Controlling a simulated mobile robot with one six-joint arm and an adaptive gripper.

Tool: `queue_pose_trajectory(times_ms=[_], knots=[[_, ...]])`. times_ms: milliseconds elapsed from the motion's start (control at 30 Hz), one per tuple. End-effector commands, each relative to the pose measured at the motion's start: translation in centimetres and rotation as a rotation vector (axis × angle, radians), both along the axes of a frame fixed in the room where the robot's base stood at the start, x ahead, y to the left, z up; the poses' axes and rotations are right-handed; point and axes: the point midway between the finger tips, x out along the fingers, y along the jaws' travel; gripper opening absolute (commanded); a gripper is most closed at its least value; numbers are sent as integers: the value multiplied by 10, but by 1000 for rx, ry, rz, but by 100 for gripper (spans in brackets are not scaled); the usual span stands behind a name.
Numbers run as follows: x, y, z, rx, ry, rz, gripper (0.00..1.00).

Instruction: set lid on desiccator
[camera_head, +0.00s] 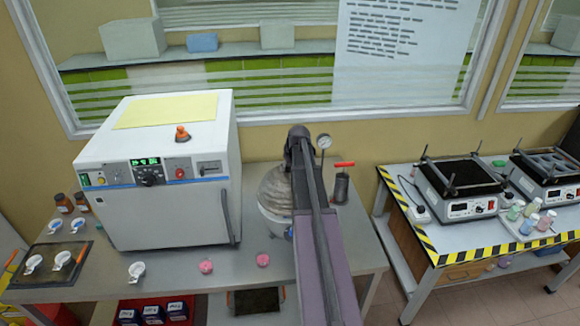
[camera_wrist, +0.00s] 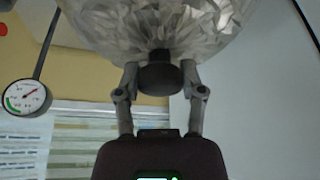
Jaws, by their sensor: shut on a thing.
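My gripper (camera_wrist: 160,85) has its two fingers closed on the black knob (camera_wrist: 158,76) of the glass desiccator lid in the wrist view. The clear, faceted glass lid (camera_wrist: 165,22) fills the top of that view. In the head view the round glass lid (camera_head: 273,187) shows just left of my arm, above the rounded desiccator body (camera_head: 272,217). My arm hides their right side, and the gripper's fingers are hidden there. I cannot tell whether the lid's rim touches the body.
A large white oven (camera_head: 160,180) stands close on the left. A pressure gauge (camera_head: 323,141) and a dark cylinder with a red handle (camera_head: 341,186) stand close on the right. Two pink-topped items (camera_head: 263,260) sit near the bench front. A hazard-striped table (camera_head: 440,245) is farther right.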

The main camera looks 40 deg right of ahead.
Motion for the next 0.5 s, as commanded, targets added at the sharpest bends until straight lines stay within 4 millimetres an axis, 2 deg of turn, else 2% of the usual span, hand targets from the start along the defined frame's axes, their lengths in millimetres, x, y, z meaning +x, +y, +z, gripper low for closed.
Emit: queue_pose_trajectory(times_ms=[33,200,500], knots=[[0,0,-8,0,-1,0,0],[0,0,-20,0,-1,-1,0],[0,-1,-30,0,-1,-1,0]])
